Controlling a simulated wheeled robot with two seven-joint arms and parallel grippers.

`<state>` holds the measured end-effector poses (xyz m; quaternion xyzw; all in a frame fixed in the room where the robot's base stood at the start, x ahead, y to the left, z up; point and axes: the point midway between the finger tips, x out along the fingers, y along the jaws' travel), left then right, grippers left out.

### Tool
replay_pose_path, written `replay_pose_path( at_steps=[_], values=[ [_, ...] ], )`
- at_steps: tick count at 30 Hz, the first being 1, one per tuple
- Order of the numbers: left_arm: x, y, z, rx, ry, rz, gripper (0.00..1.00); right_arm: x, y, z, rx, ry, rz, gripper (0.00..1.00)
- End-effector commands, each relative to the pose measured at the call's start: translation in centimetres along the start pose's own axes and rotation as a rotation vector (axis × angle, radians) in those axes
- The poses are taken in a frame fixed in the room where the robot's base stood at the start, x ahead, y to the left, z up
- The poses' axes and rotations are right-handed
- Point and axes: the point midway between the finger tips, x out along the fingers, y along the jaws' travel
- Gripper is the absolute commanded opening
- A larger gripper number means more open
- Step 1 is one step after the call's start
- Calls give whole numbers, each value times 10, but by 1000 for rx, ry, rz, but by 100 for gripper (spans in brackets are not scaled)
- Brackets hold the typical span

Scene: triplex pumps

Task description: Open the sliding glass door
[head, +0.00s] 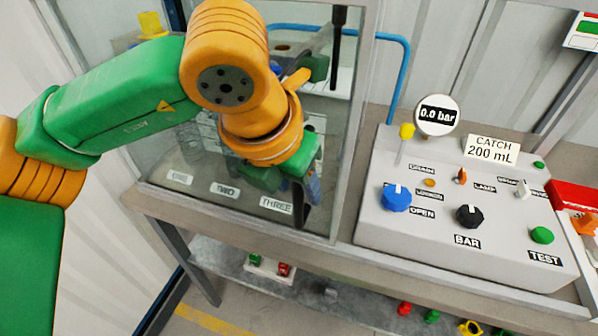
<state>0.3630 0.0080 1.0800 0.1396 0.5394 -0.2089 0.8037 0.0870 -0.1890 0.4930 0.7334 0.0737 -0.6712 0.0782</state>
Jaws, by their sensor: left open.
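The glass-fronted case (215,208) stands on the bench at centre left, in a grey metal frame. Its clear pane faces me, with labels ONE, TWO and THREE behind or on its lower edge. I cannot tell from this view how far the door is slid. My left gripper (285,187) hangs in front of the pane near the right post, above the label THREE (276,206). Its jaws are open. A dark upright piece shows close to the fingers; I cannot tell whether it is a door handle or whether they touch it. My wrist hides much of the pane.
A grey control panel (400,240) with knobs, a gauge (437,115) reading 0.0 bar and a CATCH 200 mL sign (491,148) stands right of the case. A blue pipe (401,75) runs behind. Small coloured parts lie on the lower shelf.

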Motion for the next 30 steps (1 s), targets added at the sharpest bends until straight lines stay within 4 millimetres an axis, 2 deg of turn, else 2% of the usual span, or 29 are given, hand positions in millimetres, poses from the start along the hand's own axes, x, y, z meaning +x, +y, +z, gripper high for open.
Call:
replay_pose_path(
  at_steps=[4,10,11,16,30],
  values=[
    [13,0,0,1,0,-2,50,-3,0,0,0,-1,0,0],
    [15,-1,0,2,-2,-3,50,-2,0,0,0,-1,0,0],
    [15,-1,0,2,-2,-3,47,-2,0,0,0,-1,0,0],
    [15,-1,0,2,-1,-3,1,-2,0,0,0,-1,0,0],
    [14,-1,0,2,-1,-4,0,-3,0,0,0,0,0,0]
  ],
)
